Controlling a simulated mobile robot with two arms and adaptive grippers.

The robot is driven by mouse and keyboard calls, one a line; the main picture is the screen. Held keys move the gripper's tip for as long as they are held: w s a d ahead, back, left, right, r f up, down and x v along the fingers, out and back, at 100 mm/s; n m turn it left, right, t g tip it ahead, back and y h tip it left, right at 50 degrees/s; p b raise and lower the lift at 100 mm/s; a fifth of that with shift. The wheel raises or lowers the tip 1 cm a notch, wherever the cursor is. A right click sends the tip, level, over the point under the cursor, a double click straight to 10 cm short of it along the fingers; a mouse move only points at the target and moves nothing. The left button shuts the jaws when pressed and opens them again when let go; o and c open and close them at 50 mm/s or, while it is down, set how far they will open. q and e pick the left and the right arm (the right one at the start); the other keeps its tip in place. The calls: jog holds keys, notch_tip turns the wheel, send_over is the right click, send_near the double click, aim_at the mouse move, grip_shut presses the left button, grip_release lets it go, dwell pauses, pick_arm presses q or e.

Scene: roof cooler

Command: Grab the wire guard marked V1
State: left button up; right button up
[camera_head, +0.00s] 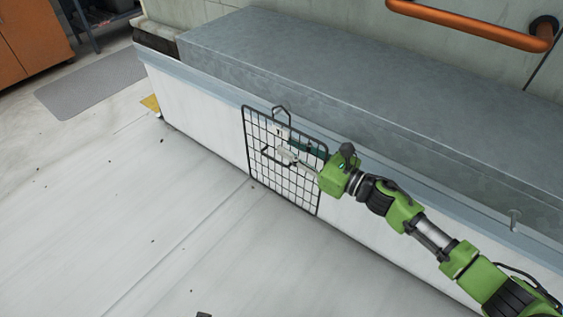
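The wire guard (296,188) is a black square grid with a loop at its top edge. It stands nearly upright along the front face of the white, low-walled unit. A small handle-like bracket sticks out near its middle. My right gripper (287,156) is at the guard's upper middle, by this bracket, with its arm coming from the lower right. The fingertips are small and overlap the wires, so I cannot tell whether they are closed on it. No V1 marking is readable. My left gripper is out of view.
A long grey block (350,85) lies on top of the white unit (205,112). An orange rail (470,27) is on the wall behind. A grey mat (90,85) and an orange cabinet (35,35) are at upper left. The pale floor in front is mostly clear.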

grip_shut()
jog(key=shift+r, duration=0.15)
